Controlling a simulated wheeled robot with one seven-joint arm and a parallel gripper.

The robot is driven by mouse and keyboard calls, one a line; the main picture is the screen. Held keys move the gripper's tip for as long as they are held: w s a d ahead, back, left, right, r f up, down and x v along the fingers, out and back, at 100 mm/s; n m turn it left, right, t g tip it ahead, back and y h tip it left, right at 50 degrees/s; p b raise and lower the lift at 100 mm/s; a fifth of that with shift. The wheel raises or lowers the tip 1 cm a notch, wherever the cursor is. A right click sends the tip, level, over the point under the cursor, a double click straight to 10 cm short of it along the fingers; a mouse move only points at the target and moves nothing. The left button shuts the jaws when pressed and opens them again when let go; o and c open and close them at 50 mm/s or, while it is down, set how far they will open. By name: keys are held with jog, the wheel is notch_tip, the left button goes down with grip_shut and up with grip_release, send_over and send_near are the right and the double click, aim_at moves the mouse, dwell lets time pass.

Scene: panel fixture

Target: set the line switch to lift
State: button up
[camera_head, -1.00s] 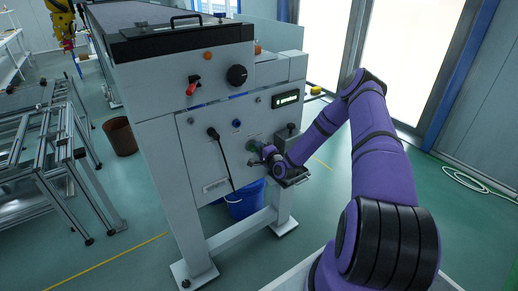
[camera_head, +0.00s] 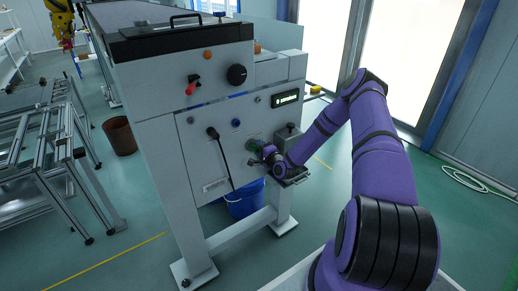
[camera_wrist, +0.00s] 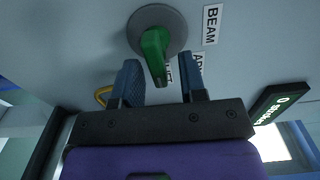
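The line switch is a green lever knob (camera_wrist: 155,50) on a round grey base, on the light panel in the wrist view. Its handle points down in the picture, tilted slightly right. A label reading BEAM (camera_wrist: 212,25) is to its right, and partly hidden labels lie below it. In the head view the switch (camera_head: 254,144) is a small green spot, partly covered by my gripper (camera_head: 264,152). In the wrist view my gripper (camera_wrist: 160,85) is open, with one blue finger on each side of the handle's tip. Gaps show on both sides; contact is not visible.
The panel also carries a red-handled switch (camera_head: 192,85), a black round knob (camera_head: 237,75), a small display (camera_head: 286,97) and a black lever or cable (camera_head: 222,155). A dark box (camera_head: 289,130) and ledge sit close to my wrist. A blue bucket (camera_head: 245,200) stands below.

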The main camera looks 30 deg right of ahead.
jog(key=s, duration=1)
jog(key=shift+s+d, duration=0.25)
jog(key=shift+s, duration=0.05)
jog(key=s+a+r+n+g+h, duration=0.1)
jog(key=a+r+n+g, duration=0.3)
jog(key=r, duration=0.7)
jog(key=s+a+r+n+g, duration=0.15)
jog(key=r+n, duration=0.35)
jog(key=r, duration=0.6)
jog(key=s+a+r+n+g+h, duration=0.1)
jog(key=a+r+n+g, duration=0.35)
jog(key=r, duration=0.65)
jog(key=s+a+r+n+g, duration=0.1)
jog(key=s+a+r, duration=0.2)
jog(key=s+r, duration=0.35)
jog(key=s+a+r+n, duration=0.1)
jog(key=s+a+r, duration=0.2)
jog(key=s+r, duration=0.35)
jog(key=s+a+r+n+g, duration=0.1)
jog(key=s+a, duration=0.1)
jog(key=s, duration=0.7)
jog(key=s+a+n+y, duration=0.1)
jog(key=s+a, duration=0.1)
jog(key=s, duration=0.7)
jog(key=shift+a+r+g, duration=0.35)
jog(key=shift+g, duration=0.05)
